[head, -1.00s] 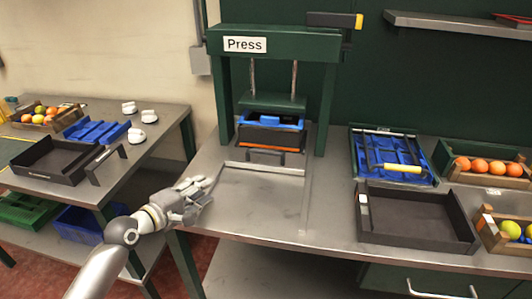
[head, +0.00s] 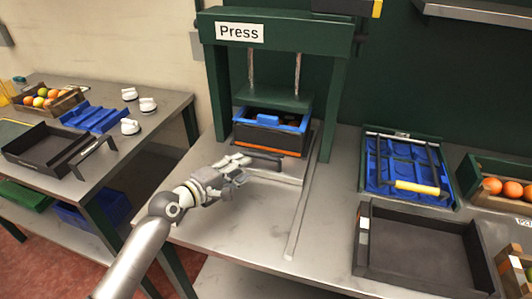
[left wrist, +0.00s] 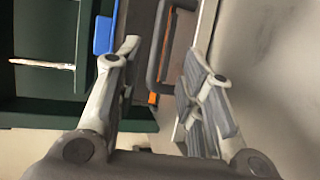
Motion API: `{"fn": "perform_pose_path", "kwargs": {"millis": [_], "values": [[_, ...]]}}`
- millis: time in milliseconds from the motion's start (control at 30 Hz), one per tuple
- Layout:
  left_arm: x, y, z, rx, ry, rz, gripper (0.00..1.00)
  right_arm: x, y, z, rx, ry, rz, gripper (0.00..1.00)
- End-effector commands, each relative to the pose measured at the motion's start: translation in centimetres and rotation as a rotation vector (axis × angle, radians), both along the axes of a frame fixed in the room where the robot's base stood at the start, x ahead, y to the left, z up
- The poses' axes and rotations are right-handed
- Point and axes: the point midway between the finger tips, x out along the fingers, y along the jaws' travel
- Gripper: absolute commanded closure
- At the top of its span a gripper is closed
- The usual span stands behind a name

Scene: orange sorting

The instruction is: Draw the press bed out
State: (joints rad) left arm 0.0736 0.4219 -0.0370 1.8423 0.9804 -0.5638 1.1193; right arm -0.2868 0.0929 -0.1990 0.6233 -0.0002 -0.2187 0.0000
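The green press (head: 335,90) stands at the back of the metal table, with its sign at the top left. Its bed (head: 252,136), dark with an orange lower edge, sits between the uprights under the raised plate. A blue tray (head: 268,118) rests in it. A dark bar handle (head: 270,158) is on the bed's front; it also shows in the left wrist view (left wrist: 153,65). My left gripper (head: 244,167) is at the handle's left part. In the left wrist view my left gripper (left wrist: 163,56) is open, its fingers on either side of the handle. Contact cannot be told. My right gripper is not in view.
Metal rails (head: 300,215) run forward from the press over clear table. To the right are a blue tray with a yellow-handled tool (head: 415,187), an empty black tray (head: 415,250) and orange crates. A side table (head: 165,110) stands left.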

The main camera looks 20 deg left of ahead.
Motion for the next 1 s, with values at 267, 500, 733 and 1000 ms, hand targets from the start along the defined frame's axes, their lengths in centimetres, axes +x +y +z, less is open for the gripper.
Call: {"fn": "perform_pose_path", "kwargs": {"millis": [267,500,733,1000], "values": [[4.2,-2.0,-0.6,-0.002,0.0,-0.002,0.65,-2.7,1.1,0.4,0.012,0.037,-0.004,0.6],[7.2,-3.4,-1.4,-0.001,-0.001,-0.001,0.65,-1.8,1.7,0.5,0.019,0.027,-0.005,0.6],[8.5,-4.0,-1.7,-0.001,-0.001,-0.001,0.65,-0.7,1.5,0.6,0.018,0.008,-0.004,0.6],[8.7,-4.1,-1.8,0.001,0.0,-0.001,0.65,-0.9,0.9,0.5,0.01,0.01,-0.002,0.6]]}}
